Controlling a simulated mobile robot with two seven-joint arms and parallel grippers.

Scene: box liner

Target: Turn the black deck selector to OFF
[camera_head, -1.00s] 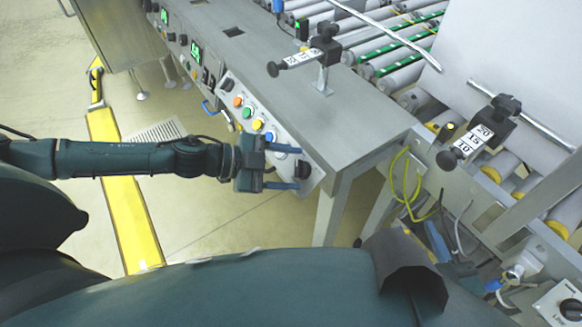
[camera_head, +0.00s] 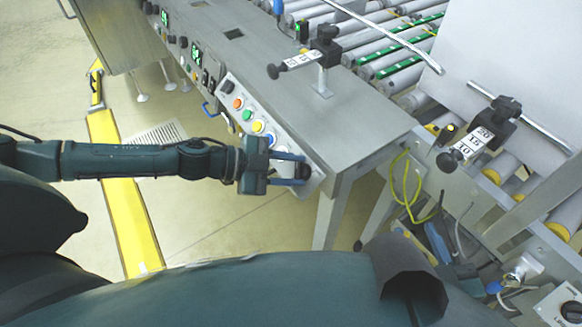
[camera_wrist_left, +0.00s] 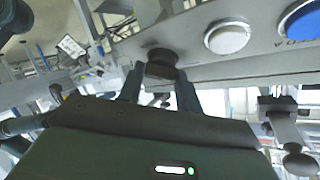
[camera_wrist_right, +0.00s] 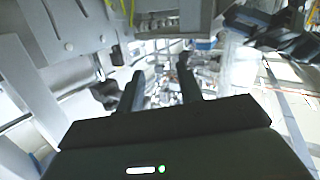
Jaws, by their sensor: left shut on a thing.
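The black deck selector (camera_head: 304,172) is a dark knob at the near end of the button panel on the grey machine's front. It also shows in the left wrist view (camera_wrist_left: 162,64), between the fingertips. My left gripper (camera_head: 296,170) is shut on the selector, one finger on each side of it. The selector's pointer and its position labels cannot be read. My right gripper (camera_wrist_right: 159,78) is open, with nothing between its fingers in the right wrist view.
The panel carries round buttons, among them a yellow button (camera_head: 257,126) and a blue button (camera_head: 270,138), close to my left gripper. The grey machine top (camera_head: 310,115) lies beyond. A yellow cable (camera_head: 405,190) hangs to the right. Rollers (camera_head: 400,60) fill the back.

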